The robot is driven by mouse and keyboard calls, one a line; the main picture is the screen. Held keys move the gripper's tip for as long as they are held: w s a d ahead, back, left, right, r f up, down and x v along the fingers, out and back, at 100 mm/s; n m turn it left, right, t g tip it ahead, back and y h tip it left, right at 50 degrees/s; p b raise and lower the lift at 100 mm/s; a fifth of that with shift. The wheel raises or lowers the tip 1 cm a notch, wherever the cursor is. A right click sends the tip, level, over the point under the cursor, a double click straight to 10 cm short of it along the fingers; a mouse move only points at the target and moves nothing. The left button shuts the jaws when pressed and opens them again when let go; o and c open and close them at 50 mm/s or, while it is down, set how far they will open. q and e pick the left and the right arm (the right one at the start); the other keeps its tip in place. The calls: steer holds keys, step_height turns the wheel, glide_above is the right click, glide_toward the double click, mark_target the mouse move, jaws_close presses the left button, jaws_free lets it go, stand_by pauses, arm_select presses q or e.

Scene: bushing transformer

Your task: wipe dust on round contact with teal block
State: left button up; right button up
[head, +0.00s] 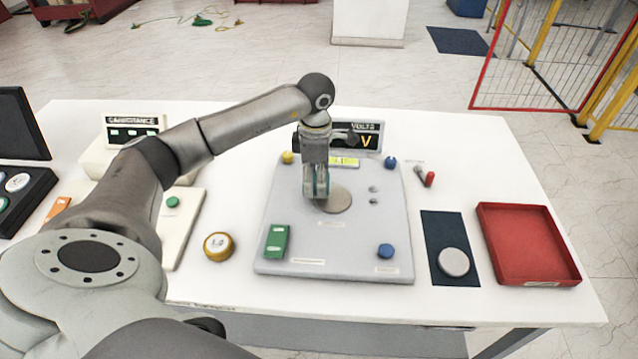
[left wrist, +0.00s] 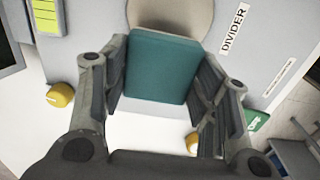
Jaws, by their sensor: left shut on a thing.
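The round contact (head: 334,200) is a flat tan-grey disc on the grey panel (head: 290,220). My left gripper (head: 318,192) points down at the disc's left part. It is shut on the teal block (left wrist: 163,67), which fills the space between its fingers in the left wrist view. The round contact also shows in the left wrist view (left wrist: 172,14), just beyond the block. The block's lower edge is at or just above the disc; I cannot tell if they touch. Dust on the disc is not clear. My right gripper is not in view.
A green block (head: 277,241), a yellow knob (head: 288,157) and blue knobs (head: 385,251) stand on the panel. A gold weight (head: 218,246) is left of it. A dark mat (head: 448,222) with a grey disc (head: 454,262) and a red tray (head: 528,243) are right.

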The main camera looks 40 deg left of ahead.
arm_select(q)
steer(key=r, duration=0.1)
steer(key=r+p, duration=0.1)
steer(key=shift+w+d+r, duration=0.2)
steer(key=shift+d+r, duration=0.15)
steer(key=shift+d, duration=0.05)
steer(key=shift+s+a+r+p, duration=0.1)
steer(key=shift+a+r+p, duration=0.05)
steer(key=shift+r+p, duration=0.5)
steer(key=shift+r, duration=0.75)
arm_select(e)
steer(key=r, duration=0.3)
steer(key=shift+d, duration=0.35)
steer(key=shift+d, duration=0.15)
